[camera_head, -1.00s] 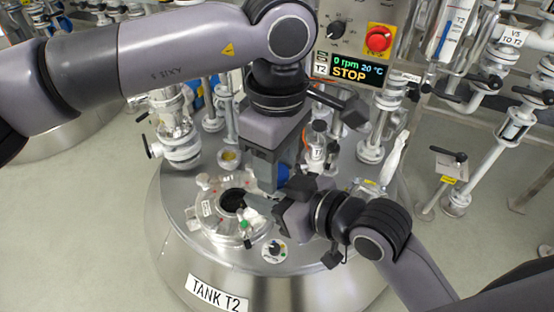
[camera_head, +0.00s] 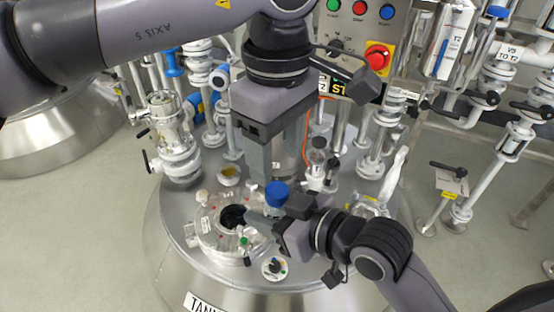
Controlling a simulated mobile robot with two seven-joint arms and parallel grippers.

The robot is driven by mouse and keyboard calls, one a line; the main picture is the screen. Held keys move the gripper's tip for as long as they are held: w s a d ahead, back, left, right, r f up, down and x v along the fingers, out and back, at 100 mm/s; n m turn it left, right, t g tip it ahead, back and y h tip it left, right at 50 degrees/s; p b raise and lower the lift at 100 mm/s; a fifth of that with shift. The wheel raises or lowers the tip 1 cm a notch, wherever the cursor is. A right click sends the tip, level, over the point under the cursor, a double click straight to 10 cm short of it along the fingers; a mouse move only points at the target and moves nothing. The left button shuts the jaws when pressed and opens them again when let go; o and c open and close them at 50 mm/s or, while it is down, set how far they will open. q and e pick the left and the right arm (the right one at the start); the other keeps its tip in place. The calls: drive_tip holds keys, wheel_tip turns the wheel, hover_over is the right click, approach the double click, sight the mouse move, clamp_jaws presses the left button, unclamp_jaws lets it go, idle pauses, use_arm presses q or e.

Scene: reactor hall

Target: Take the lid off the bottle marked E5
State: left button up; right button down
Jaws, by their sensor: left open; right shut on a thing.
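A blue lid (camera_head: 276,194) shows just above my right gripper, over the tank top. It appears to sit on a bottle, but the bottle's body is mostly hidden and I cannot read an E5 mark. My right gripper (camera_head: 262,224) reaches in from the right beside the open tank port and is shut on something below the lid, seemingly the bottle. My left gripper (camera_head: 272,165) points down from above, with its jaws open above and behind the blue lid. It holds nothing that I can see.
Tank T2's steel top (camera_head: 210,262) carries an open round port (camera_head: 232,216), a small knob (camera_head: 274,267) and upright pipes with valves (camera_head: 172,145). A control panel with a red stop button (camera_head: 377,57) stands behind.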

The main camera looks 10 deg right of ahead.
sight(277, 189)
use_arm(q)
drive_tip(key=shift+r+m, duration=0.95)
drive_tip(key=shift+m, duration=0.05)
drive_tip(key=shift+f, duration=3.9)
clamp_jaws()
drive_tip(key=shift+n, duration=1.7)
drive_tip(key=shift+o, duration=0.3)
unclamp_jaws()
